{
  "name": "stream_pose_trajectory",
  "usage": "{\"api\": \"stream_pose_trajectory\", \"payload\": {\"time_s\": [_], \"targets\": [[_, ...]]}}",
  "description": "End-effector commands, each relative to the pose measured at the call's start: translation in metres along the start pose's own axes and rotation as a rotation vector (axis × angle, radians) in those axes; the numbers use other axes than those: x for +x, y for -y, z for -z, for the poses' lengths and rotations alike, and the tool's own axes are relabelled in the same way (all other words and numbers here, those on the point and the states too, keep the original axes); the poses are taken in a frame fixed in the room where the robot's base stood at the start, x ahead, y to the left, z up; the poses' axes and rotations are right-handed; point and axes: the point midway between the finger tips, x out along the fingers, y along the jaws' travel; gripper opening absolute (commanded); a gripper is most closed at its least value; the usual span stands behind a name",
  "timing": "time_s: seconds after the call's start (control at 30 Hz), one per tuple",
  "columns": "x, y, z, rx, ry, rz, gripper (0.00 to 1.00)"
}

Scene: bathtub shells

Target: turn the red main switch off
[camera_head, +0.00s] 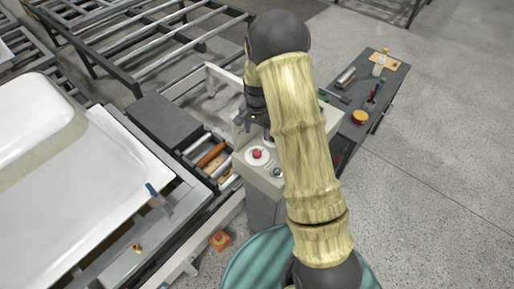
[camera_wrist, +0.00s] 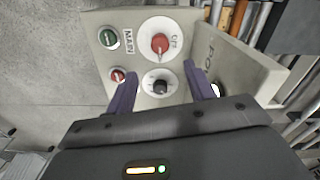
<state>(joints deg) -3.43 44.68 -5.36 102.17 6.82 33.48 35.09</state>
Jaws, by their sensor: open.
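The red main switch (camera_wrist: 160,43) sits on a round white plate on the pale control box, beside a "MAIN" label (camera_wrist: 129,40). Lettering that seems to read "OFF" is on the plate, right of the knob. Its narrow grip seems to point down in the wrist view, away from that lettering. The switch also shows in the head view (camera_head: 257,153). My gripper (camera_wrist: 162,70) is open and empty, with its two purple fingers apart below the red switch in the wrist view, on either side of a black knob (camera_wrist: 160,87). I cannot tell whether they touch the panel.
A green button (camera_wrist: 108,38) and a small red knob (camera_wrist: 117,75) sit left on the panel. The box's raised side wall (camera_wrist: 240,60) stands at right. A roller conveyor (camera_head: 212,155) and a white tub shell (camera_head: 40,130) lie left; a tool bench (camera_head: 390,75) stands right.

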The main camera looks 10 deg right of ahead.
Motion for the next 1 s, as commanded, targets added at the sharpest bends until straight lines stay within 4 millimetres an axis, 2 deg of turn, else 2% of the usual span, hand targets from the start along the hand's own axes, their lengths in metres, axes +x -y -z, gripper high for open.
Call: {"api": "stream_pose_trajectory", "payload": {"time_s": [0.3,0.7,1.0], "targets": [[0.047,0.000,0.000,-0.001,0.002,-0.002,0.54],[0.100,0.000,0.000,0.000,0.002,-0.001,0.54],[0.114,0.001,0.000,0.000,-0.001,0.001,0.54]]}}
